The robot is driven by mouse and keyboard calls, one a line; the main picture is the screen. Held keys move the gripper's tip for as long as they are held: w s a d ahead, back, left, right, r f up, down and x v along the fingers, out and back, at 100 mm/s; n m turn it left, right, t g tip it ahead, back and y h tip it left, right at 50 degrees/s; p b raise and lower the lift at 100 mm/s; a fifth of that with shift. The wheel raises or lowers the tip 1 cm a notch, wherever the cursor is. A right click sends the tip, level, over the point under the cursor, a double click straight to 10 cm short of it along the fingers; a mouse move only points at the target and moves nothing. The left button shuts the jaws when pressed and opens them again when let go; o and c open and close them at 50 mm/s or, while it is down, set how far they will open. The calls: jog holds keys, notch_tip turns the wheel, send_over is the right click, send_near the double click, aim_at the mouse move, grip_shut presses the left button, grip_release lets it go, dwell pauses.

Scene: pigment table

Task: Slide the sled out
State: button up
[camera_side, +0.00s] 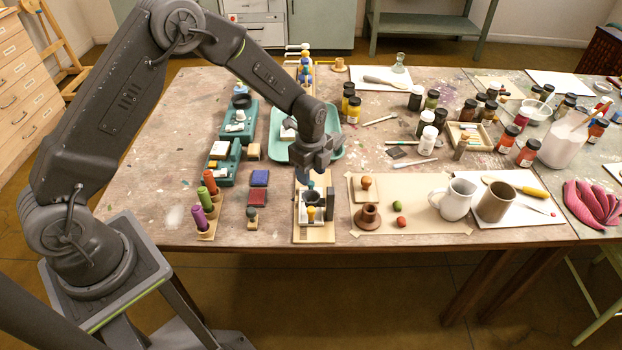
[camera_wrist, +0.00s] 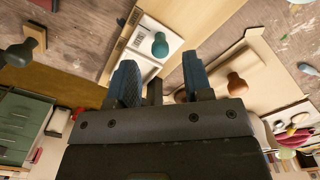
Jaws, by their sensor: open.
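My gripper (camera_side: 318,172) is open above the wooden board (camera_side: 314,235) near the front edge of the table. In the wrist view the two blue-padded fingers (camera_wrist: 160,75) are apart with nothing held between them. A pale plate, which looks like the sled (camera_wrist: 172,40), lies on a wooden board (camera_wrist: 208,14) and carries a round teal knob (camera_wrist: 160,46). The knob shows beyond the fingertips, apart from them. In the side view the teal knob (camera_side: 311,185) is just under my gripper, which partly hides the sled.
A dark ring-shaped piece (camera_side: 312,198) and a yellow-topped peg (camera_side: 311,213) stand on the board's near part. Coloured cylinders (camera_side: 208,185) stand to the left.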

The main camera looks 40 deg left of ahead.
jog(key=shift+f, duration=1.5)
grip_shut()
